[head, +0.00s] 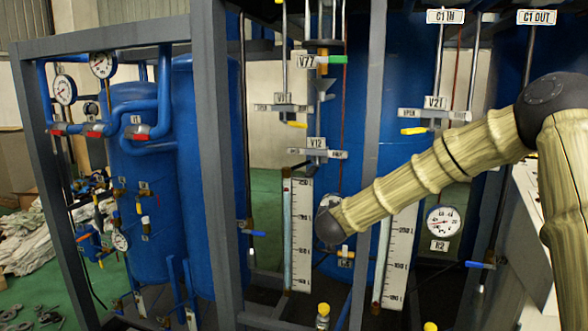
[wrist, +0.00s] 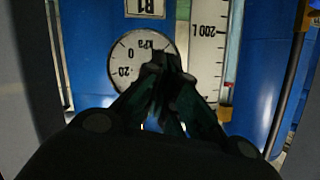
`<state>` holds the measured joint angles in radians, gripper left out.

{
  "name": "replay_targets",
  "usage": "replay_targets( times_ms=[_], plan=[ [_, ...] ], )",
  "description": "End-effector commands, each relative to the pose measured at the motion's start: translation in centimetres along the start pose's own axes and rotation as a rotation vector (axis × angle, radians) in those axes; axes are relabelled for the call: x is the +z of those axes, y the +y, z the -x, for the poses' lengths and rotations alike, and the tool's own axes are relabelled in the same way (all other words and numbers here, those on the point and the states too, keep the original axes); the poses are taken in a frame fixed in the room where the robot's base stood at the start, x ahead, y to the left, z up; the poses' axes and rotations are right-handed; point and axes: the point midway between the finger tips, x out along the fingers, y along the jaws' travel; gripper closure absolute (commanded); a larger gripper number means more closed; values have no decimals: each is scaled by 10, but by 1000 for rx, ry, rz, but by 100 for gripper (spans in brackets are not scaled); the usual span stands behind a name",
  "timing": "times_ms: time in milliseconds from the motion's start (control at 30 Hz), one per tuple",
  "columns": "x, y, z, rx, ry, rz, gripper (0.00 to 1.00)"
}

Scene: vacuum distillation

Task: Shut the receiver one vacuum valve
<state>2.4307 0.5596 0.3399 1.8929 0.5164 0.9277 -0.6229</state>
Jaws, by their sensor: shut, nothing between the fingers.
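My gripper (wrist: 165,68) is shut and empty in the wrist view, its dark fingertips in front of the lower part of a round white gauge (wrist: 124,60). An upside-down plate, seemingly R1 (wrist: 150,8), sits at the top edge. I cannot tell which handle is the receiver one vacuum valve.
White level scales (head: 299,240) and (head: 398,255) stand on either side of my wrist. A grey frame post (head: 212,150) is left of them. Yellow-handled valves V11 (head: 292,124) and V21 (head: 413,131) are above. Yellow-topped fittings (head: 323,310) are below.

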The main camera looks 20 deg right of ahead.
Motion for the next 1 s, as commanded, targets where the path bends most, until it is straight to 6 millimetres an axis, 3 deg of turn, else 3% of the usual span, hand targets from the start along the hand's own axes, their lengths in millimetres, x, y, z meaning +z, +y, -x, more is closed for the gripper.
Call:
replay_targets(
  times_ms=[333, 567, 767, 1000],
  plan=[
    [27, -17, -30, 227, 54, 490, 100],
    [30, -44, -36, 384, 83, 783, 100],
    [4, -87, -28, 594, 88, 1038, 100],
    [-39, -156, 8, 864, -19, 1267, 100]
  ],
)
